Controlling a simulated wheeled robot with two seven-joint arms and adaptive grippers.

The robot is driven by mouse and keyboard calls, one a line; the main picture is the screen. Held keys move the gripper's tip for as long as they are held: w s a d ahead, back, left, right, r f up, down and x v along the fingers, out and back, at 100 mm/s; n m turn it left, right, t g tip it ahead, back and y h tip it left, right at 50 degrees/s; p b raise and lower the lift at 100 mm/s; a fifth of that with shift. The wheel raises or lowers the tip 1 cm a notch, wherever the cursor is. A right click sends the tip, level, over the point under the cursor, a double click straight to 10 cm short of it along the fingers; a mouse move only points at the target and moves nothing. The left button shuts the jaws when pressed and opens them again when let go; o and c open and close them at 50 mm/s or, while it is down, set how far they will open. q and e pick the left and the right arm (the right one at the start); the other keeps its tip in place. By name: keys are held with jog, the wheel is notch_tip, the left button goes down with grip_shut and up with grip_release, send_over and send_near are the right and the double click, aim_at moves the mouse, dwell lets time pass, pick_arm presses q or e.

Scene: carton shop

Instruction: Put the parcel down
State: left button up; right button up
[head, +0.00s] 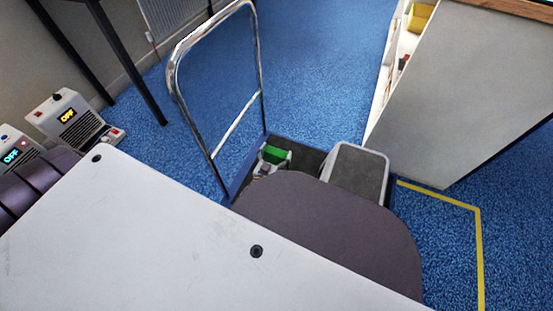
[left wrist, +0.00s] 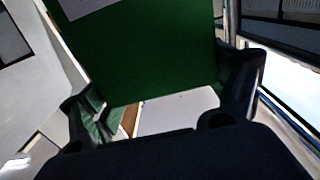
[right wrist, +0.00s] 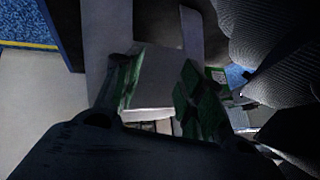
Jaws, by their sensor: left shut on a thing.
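The parcel is a green box (left wrist: 150,50) with a pale label, filling the upper middle of the left wrist view. My left gripper (left wrist: 165,88) is shut on it, one finger on each side. In the head view a small green patch (head: 276,155) shows over the trolley's bed, with small grey parts beside it; my dark rounded body part hides what is below. The trolley (head: 231,189) has a blue edge and a chrome handle. Whether the parcel touches the bed cannot be told. My right gripper (right wrist: 158,76) is open, with a grey surface beyond its fingers.
A grey-topped, pale-rimmed object (head: 357,170) is right of the green patch. A tall grey cabinet (head: 460,85) stands at the right, near a yellow floor line (head: 479,250). Heaters (head: 68,117) with OFF displays stand at the left. Blue carpet (head: 310,65) is clear behind the trolley.

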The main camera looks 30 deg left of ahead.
aim_at(275, 161)
dwell(0.3)
pick_arm(q)
jog(key=shift+f+b, duration=0.95)
jog(key=shift+f, duration=1.05)
jog(key=o, duration=1.2)
